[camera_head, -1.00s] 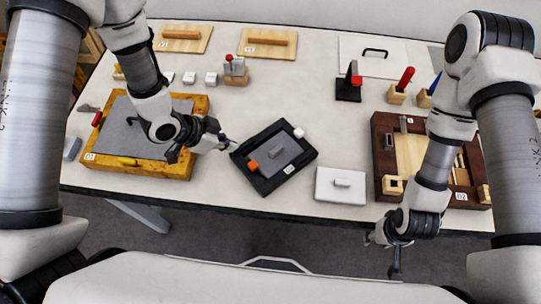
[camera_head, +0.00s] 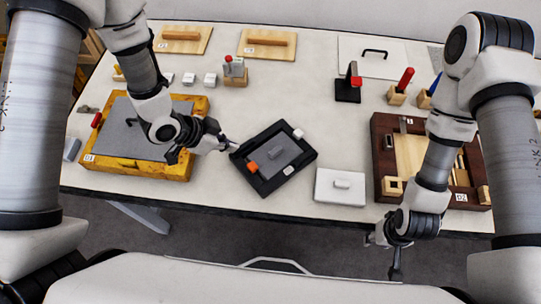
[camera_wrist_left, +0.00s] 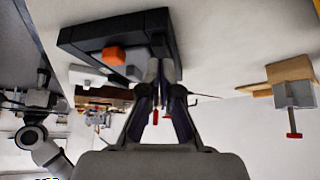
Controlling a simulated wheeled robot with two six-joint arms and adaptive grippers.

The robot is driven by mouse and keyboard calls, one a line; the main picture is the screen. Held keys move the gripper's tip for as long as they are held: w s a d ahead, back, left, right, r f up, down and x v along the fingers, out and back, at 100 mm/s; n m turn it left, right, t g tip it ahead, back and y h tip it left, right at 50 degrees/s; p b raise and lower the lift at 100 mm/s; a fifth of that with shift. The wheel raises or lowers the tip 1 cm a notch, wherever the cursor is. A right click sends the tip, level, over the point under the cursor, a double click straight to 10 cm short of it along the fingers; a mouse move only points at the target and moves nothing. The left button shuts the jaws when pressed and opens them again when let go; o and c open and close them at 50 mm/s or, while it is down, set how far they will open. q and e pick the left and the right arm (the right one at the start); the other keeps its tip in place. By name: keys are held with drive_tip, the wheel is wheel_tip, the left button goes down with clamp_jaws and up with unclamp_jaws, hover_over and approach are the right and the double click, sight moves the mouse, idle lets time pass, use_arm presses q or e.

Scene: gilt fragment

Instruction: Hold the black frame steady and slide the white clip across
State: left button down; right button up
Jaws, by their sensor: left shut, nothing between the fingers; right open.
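The black frame (camera_head: 256,138) lies tilted on the table in the middle of the head view, with a grey handled plate (camera_head: 290,153) inside. The white clip (camera_head: 298,133) sits at its upper right corner, and an orange clip (camera_head: 252,168) on its left part. My left gripper (camera_head: 233,144) is shut and empty, its tips close to the frame's left corner; I cannot tell if they touch. In the left wrist view the frame (camera_wrist_left: 85,35) and orange clip (camera_wrist_left: 113,55) show beyond the fingers (camera_wrist_left: 161,70); the white clip is not seen. My right gripper (camera_head: 395,260) is open, off the table's front edge.
A yellow box frame (camera_head: 150,172) stands left of the black frame. A white block with a handle (camera_head: 338,190) lies at its lower right, and a dark brown tray (camera_head: 382,130) further right. A grey clamp (camera_head: 235,68) stands behind.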

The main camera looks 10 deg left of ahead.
drive_tip(key=shift+f+b, duration=0.45)
drive_tip(key=shift+b, duration=0.05)
drive_tip(key=shift+r, duration=0.1)
idle(1.8)
idle(1.1)
